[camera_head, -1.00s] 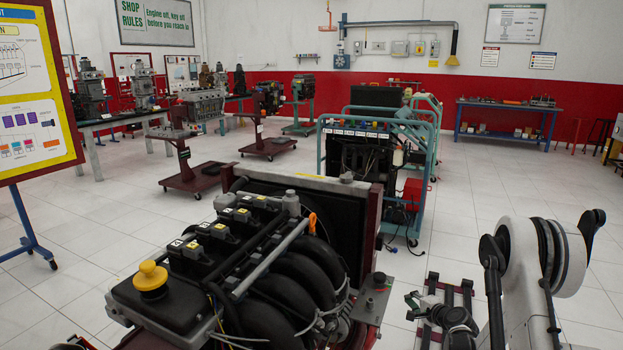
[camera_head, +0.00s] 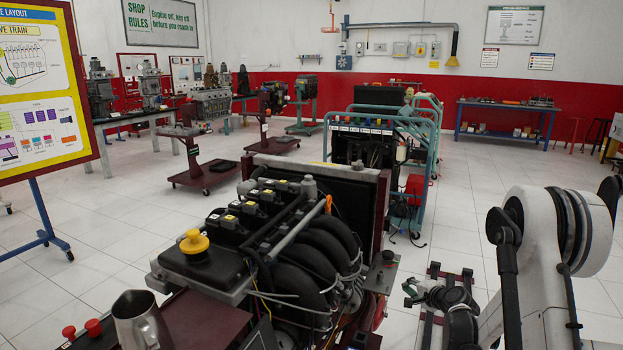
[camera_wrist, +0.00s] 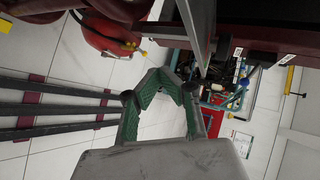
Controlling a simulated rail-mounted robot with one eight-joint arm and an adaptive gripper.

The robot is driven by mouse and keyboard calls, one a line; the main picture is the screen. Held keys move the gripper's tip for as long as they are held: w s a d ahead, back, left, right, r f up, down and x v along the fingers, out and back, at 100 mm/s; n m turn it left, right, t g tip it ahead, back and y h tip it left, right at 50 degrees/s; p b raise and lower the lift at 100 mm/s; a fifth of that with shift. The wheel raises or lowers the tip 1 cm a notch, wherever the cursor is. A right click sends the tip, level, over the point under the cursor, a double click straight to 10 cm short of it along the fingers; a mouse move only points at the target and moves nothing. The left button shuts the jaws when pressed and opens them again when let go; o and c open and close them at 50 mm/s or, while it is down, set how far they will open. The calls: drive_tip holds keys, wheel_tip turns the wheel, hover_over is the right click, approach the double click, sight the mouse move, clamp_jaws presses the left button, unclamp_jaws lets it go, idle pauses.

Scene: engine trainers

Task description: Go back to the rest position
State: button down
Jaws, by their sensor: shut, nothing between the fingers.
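My gripper (camera_wrist: 159,78) shows in the wrist view with its green-padded fingers closed together at the tips and nothing between them. It hangs in free air above the white tiled floor, apart from the engine stand. In the head view my white arm is folded at the right, beside the engine trainer (camera_head: 312,245). The engine trainer has a yellow cap (camera_head: 194,242) on a black box and a row of black coils.
A metal jug (camera_head: 140,320) stands at the front left near red buttons (camera_head: 93,327). A teal-framed trainer (camera_head: 375,150) stands behind the engine. A blue workbench (camera_head: 507,105) is at the back right.

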drive_tip(key=s+a+r+n+g+b, duration=0.1)
drive_tip(key=s+a+r+n+b, duration=0.15)
drive_tip(key=s+r, duration=0.4)
drive_tip(key=s+a+r+n+g+h+b, duration=0.1)
drive_tip(key=s+a+r+n, duration=0.1)
drive_tip(key=s+a+r, duration=0.35)
drive_tip(key=s+a+r+n+g+b, duration=0.1)
drive_tip(key=s+a+r+n, duration=0.15)
drive_tip(key=s+r, duration=0.5)
drive_tip(key=s+a+f+n+g+h+b, duration=0.1)
drive_tip(key=s+n+b, duration=0.15)
drive_tip(key=s, duration=1.15)
drive_tip(key=s+a+f+n+g+h+b, duration=0.15)
drive_tip(key=s+n, duration=0.25)
drive_tip(key=s, duration=1)
wheel_tip(320, 180, up, 15)
drive_tip(key=d+p, duration=0.1)
drive_tip(key=p, duration=1.3)
drive_tip(key=shift+w+t+p, duration=0.2)
drive_tip(key=shift+t+p, duration=0.1)
drive_tip(key=shift+t, duration=0.05)
drive_tip(key=shift+m, duration=0.25)
